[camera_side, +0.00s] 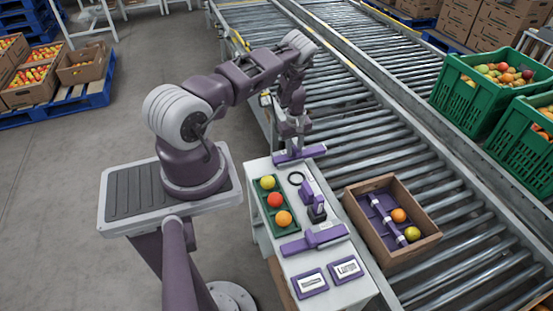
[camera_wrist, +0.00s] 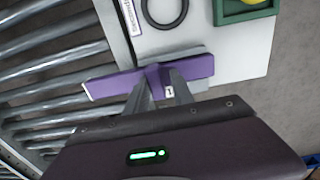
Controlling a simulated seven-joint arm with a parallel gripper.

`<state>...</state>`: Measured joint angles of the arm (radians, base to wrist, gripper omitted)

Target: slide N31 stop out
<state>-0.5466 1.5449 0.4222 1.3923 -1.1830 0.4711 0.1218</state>
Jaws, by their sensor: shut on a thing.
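A purple bar-shaped stop (camera_side: 300,154) lies across the far end of the white work table (camera_side: 262,236). In the wrist view the same purple stop (camera_wrist: 110,84) sticks out past the table edge over the rollers. My gripper (camera_side: 295,136) stands over it, fingers down and shut on its raised middle. The fingers (camera_wrist: 161,88) also show in the wrist view, beside a small white tag that is too small to read surely. A second purple stop (camera_side: 314,239) with a raised middle lies across the near part of the table.
A green tray (camera_side: 264,213) holds three fruits. Beside it are a black ring (camera_side: 296,178) and a purple handheld device (camera_side: 312,196) on a dark base. Two label plates (camera_side: 311,284) lie at the near end. A cardboard box (camera_side: 417,250) with purple dividers and two fruits stands on the rollers.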

